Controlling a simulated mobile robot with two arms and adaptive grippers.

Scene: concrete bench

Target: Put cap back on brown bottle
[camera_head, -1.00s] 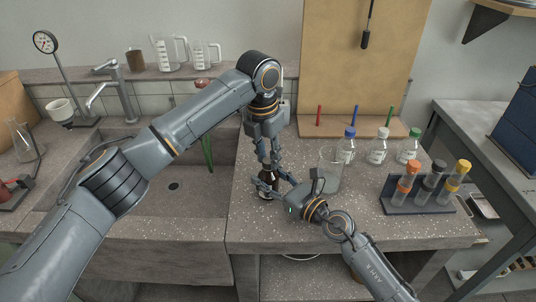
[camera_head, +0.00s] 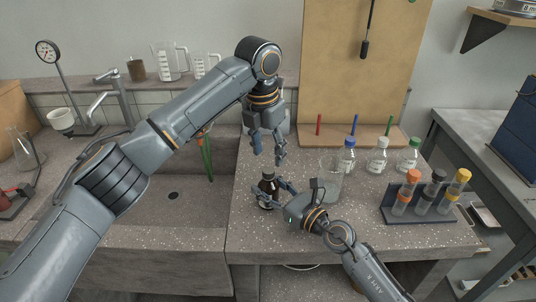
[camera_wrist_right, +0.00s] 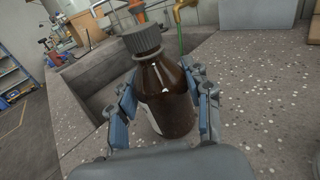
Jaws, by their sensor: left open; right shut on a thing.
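The brown bottle (camera_head: 267,190) stands upright on the bench, to the right of the sink. In the right wrist view the bottle (camera_wrist_right: 168,98) fills the middle, and a dark grey ribbed cap (camera_wrist_right: 142,40) sits on its neck. Whether the cap is screwed tight cannot be told. My right gripper (camera_head: 277,194) is shut on the bottle's body, with a finger on each side. My left gripper (camera_head: 269,161) is open and empty, pointing down above the bottle and apart from the cap.
A glass beaker (camera_head: 330,178) stands close right of the bottle. Bottles with blue (camera_head: 348,154), white (camera_head: 378,156) and green (camera_head: 408,156) caps stand behind. A rack (camera_head: 420,212) of capped tubes is at right. The sink (camera_head: 180,215) lies left.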

